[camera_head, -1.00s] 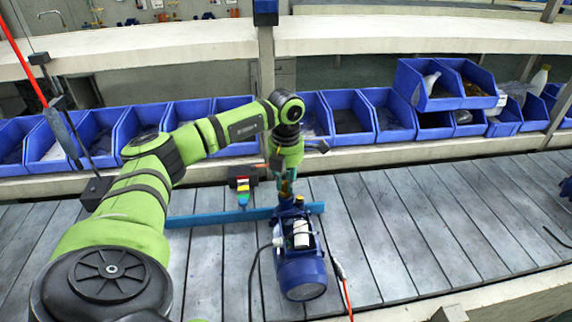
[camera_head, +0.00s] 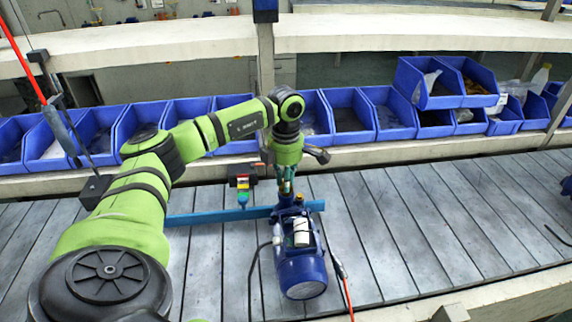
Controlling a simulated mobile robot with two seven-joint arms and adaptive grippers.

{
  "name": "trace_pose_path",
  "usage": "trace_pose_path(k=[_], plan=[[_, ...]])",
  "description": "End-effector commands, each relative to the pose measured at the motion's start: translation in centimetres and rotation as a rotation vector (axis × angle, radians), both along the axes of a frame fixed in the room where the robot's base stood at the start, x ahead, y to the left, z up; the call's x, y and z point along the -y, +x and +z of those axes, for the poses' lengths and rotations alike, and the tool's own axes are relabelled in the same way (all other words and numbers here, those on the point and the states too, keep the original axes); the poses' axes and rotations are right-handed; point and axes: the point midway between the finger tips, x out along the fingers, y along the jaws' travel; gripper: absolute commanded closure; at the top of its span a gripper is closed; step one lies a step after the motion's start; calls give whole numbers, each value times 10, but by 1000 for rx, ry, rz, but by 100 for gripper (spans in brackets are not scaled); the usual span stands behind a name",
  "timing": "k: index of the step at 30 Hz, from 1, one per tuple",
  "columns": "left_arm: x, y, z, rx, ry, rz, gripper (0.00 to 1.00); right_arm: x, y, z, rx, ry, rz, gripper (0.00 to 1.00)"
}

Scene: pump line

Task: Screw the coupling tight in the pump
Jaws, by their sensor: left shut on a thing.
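The blue pump (camera_head: 302,275) lies on the slatted conveyor near the middle of the view, with a white part on its top. My left gripper (camera_head: 285,190) points down at the far end of the pump. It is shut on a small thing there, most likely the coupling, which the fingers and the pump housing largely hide. I cannot tell how deep the coupling sits in the pump. My right gripper is not in view.
A blue bar (camera_head: 222,216) lies across the conveyor behind the pump. A small device with coloured parts (camera_head: 242,190) stands left of the gripper. Blue bins (camera_head: 348,112) line the shelf behind. Bare slats (camera_head: 410,225) lie to the right.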

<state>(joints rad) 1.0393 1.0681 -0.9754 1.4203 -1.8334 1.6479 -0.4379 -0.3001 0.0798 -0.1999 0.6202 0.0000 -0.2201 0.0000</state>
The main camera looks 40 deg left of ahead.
Motion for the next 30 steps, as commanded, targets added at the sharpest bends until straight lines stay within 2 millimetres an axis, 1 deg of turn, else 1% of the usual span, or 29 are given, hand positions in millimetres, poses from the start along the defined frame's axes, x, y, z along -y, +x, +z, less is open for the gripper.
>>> trace_pose_path(k=[5, 13, 20, 21, 22, 23, 30], plan=[[0, -2, -3, -8, 2, -13, 100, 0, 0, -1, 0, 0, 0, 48], [0, -2, -3, -9, 1, -276, 100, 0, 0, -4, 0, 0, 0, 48], [0, -2, -3, -9, 0, -299, 100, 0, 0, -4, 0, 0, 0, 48], [0, -2, -3, -9, 0, -299, 74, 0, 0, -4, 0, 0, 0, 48], [0, -2, -3, -9, 0, -299, 62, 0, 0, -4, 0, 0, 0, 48], [0, -2, -3, -9, 1, -298, 58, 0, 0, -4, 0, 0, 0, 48], [0, -1, -2, -4, 0, -297, 58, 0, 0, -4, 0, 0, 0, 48]])
